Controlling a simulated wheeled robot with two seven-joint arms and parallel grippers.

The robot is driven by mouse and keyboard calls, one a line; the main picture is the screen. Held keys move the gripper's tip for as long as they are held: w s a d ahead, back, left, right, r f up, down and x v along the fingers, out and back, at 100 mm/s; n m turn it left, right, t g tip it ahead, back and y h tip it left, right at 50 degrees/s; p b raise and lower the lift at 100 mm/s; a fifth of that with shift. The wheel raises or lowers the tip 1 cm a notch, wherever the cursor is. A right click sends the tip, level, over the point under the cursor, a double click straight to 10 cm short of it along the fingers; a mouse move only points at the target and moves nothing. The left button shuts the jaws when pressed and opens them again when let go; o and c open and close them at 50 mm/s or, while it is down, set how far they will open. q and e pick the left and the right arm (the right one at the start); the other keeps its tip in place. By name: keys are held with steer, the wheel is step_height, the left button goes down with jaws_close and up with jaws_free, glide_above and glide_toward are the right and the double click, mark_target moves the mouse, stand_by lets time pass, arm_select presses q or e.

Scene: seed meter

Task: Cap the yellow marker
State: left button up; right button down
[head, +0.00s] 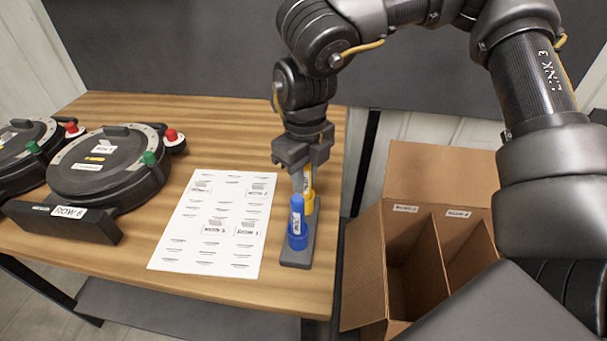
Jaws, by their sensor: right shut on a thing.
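The yellow marker (309,203) stands upright at the back of a small grey stand (298,257) near the table's right edge. My right gripper (304,178) comes down from above and is shut on the upper part of the yellow marker. Its fingers hide much of that part, so I cannot tell whether a cap is on it. A blue marker (297,222) with a white label stands upright at the front of the same stand, close to the gripper. My left gripper is not in view.
A printed white sheet (215,225) lies left of the stand. Two round black seed meters (105,172) with red and green knobs stand at the left of the wooden table (215,120). An open cardboard box (425,180) with compartments stands right of the table.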

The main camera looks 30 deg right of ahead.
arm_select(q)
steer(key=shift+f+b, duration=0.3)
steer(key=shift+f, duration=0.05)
arm_select(e)
steer(key=shift+f, duration=0.5)
steer(key=c, duration=1.2)
jaws_free()
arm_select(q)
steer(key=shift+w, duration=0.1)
arm_select(e)
steer(key=shift+r, duration=0.55)
step_height(320, 180, up, 8)
steer(key=shift+r, duration=0.2)
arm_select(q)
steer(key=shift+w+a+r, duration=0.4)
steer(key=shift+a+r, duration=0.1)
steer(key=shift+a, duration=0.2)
arm_select(e)
steer(key=shift+r, duration=0.65)
